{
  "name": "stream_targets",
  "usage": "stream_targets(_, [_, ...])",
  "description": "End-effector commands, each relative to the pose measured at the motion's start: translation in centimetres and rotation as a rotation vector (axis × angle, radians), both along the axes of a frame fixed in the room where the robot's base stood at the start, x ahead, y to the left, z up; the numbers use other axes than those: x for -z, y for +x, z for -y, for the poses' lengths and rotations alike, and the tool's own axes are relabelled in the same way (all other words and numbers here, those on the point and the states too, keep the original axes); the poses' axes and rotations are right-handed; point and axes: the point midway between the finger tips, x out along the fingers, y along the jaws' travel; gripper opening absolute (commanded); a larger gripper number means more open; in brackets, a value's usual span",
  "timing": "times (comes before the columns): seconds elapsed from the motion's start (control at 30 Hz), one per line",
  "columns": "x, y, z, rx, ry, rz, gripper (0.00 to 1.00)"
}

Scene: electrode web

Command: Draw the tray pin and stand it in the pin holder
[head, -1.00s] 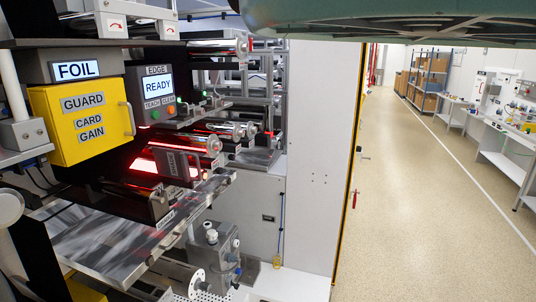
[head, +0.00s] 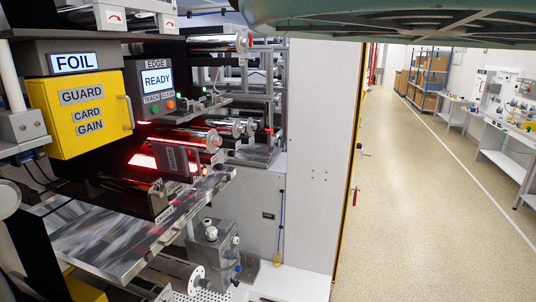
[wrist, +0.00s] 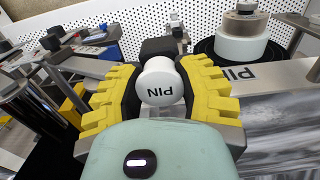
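The white round head of the tray pin (wrist: 160,82), lettered PIN and seen upside down, sits between the fingers in the middle of the wrist view. My gripper (wrist: 160,80) has yellow ribbed fingers with black pads that bend around both sides of the head and appear to press on it. The shank is hidden behind the head. A dark block (wrist: 160,47) is just beyond it. I cannot tell which fitting is the pin holder. My gripper does not show in the head view.
A white cylinder (wrist: 243,40) stands in a black round base at the wrist view's upper right. In the head view, the yellow guard box (head: 82,115), an EDGE panel reading READY (head: 157,80) and steel rollers stand at left. The aisle floor (head: 410,200) is clear.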

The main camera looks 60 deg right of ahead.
Motion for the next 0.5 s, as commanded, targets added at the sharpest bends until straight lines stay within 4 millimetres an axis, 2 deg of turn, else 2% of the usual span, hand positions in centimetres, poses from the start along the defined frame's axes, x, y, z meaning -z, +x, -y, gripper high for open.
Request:
stream_targets(0.03, [-0.02, 0.03, -0.01, 0.000, 0.000, 0.001, 0.11])
stream_targets(0.13, [-0.02, 0.01, -0.02, 0.000, 0.000, 0.001, 0.00])
stream_targets(0.5, [-0.18, 0.03, 0.01, 0.001, 0.000, 0.001, 0.00])
